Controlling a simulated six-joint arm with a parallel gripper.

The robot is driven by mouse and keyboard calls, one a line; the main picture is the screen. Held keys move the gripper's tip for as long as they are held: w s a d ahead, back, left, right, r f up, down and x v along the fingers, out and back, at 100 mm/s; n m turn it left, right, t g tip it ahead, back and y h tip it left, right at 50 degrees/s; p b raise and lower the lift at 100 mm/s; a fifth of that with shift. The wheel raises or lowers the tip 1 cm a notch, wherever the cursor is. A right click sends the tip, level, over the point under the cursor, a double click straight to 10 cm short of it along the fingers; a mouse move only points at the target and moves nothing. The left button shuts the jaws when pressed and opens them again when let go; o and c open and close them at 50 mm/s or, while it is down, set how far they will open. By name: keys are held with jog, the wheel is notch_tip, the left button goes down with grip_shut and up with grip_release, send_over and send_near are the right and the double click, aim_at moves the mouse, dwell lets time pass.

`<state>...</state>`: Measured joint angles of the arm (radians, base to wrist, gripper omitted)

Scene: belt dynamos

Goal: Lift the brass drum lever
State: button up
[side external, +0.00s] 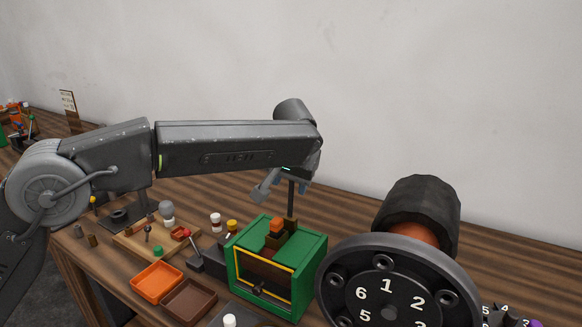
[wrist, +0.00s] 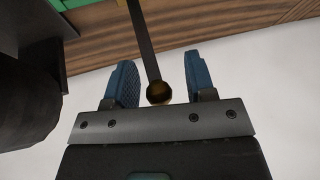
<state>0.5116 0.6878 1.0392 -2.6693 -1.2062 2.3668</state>
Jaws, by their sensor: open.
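The lever shows in the wrist view as a dark, straight rod (wrist: 147,45) ending in a brass ball knob (wrist: 159,93). The knob lies between the two blue fingers of my gripper (wrist: 160,68), near the palm, with a visible gap on each side. My gripper is open. In the side external view my gripper (side external: 279,184) is above the back of the green box, and the dark rod (side external: 291,198) stands upright below it. The knob is hidden by my gripper in that view. What the rod's foot joins is hidden behind the box.
The green box (side external: 309,265) with a yellow-edged front opening stands under my gripper. A large numbered dial (side external: 386,283) with a black knob (side external: 418,212) is close on the right. An orange tray (side external: 157,281) and a brown tray (side external: 188,301) lie front left. A wall is behind the bench.

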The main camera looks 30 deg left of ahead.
jog(key=v, duration=1.3)
jog(key=shift+r, duration=0.2)
jog(key=shift+s, duration=0.1)
